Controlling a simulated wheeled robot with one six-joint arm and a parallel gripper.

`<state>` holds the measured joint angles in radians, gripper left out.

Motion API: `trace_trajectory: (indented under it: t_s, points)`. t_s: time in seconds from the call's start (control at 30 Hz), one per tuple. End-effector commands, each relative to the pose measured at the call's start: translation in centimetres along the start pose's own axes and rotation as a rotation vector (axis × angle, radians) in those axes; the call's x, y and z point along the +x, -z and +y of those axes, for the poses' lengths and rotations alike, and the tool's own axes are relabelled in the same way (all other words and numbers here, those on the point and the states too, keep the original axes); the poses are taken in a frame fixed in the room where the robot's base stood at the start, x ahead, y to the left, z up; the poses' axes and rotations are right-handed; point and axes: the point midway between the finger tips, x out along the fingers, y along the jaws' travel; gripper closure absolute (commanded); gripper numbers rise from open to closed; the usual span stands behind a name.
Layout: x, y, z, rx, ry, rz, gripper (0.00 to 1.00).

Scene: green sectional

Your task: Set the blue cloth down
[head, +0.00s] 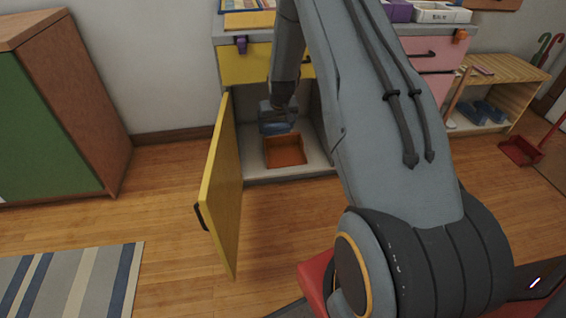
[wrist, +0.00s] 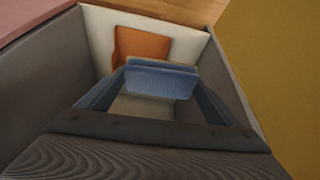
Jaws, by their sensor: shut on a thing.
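The blue cloth (head: 275,128) is in my gripper (head: 278,110), inside the open lower compartment of the cabinet. In the wrist view the cloth (wrist: 160,79) looks like a folded blue bundle between the two fingers, which are spread to its left and right. My gripper is shut on it. An orange tray (head: 285,152) lies on the compartment floor, just below and in front of the cloth in the head view. In the wrist view the tray (wrist: 143,45) shows beyond the cloth. The cloth appears above the floor; the exact gap cannot be told.
The yellow cabinet door (head: 222,190) stands open to the left of the compartment. The grey side wall (wrist: 48,75) is close on the left in the wrist view. A striped rug (head: 75,280) and a brown-green cabinet (head: 75,110) are at left. Wooden floor between is clear.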

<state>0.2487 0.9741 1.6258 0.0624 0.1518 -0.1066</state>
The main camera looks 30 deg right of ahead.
Motion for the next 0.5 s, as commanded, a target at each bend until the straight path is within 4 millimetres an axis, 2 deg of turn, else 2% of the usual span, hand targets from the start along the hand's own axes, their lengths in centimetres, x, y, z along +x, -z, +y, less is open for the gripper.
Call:
trace_trajectory:
  t_s: [0.03, 0.5]
  points:
    - [2.2, 0.2, 0.5, 0.007, -0.002, 0.001, 0.4]
    - [13.1, 2.7, 4.1, 0.047, -0.014, 0.001, 0.4]
